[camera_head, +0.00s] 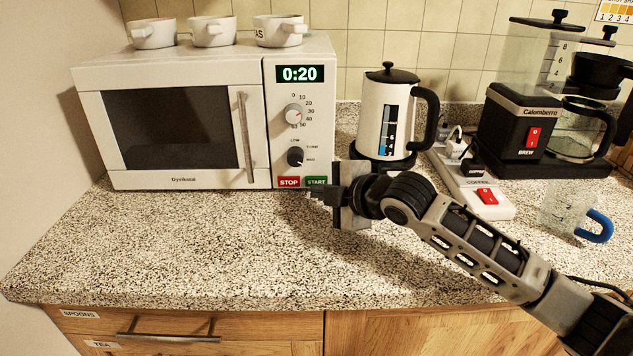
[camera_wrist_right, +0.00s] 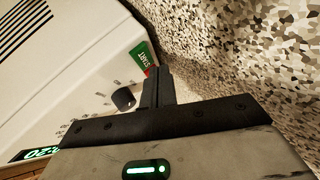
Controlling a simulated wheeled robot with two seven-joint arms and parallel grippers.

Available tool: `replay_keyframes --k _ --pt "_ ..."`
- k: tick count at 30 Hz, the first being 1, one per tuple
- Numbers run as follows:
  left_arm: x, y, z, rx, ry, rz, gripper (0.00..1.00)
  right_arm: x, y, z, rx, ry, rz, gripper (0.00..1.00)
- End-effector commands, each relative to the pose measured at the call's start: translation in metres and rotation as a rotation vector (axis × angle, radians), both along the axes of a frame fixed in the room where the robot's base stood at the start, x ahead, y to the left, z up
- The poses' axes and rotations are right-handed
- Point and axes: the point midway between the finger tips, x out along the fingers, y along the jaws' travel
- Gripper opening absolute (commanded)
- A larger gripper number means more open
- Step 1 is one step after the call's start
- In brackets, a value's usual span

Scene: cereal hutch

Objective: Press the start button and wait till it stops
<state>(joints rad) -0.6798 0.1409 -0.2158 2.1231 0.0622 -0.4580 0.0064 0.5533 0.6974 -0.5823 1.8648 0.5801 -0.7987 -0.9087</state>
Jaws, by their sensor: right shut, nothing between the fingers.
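The white microwave (camera_head: 175,72) stands at the left of the counter with its door shut. Its green display (camera_head: 300,74) reads 0:20. The green START button (camera_head: 316,181) is at the bottom right of the panel, beside the red STOP button (camera_head: 289,182). My right gripper (camera_head: 318,195) is shut and empty, its fingertips just in front of and below START. In the right wrist view the shut fingers (camera_wrist_right: 158,82) are close to the START button (camera_wrist_right: 143,60) and partly cover it. I cannot tell whether they touch. My left gripper is not in view.
Several white cups (camera_head: 213,31) stand on the microwave. A kettle (camera_head: 384,112), a power strip (camera_head: 492,205) with a red switch, a coffee maker (camera_head: 515,125) and a glass mug (camera_head: 566,207) stand to the right. The counter front left (camera_head: 180,245) is clear.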

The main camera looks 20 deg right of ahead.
Motion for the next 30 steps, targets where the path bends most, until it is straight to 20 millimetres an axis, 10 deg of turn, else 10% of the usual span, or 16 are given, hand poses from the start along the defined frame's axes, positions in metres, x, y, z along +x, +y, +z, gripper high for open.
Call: replay_keyframes --k 30 --pt "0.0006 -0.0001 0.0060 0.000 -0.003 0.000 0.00 0.0036 -0.0012 0.0016 0.000 0.000 -0.001 0.00"
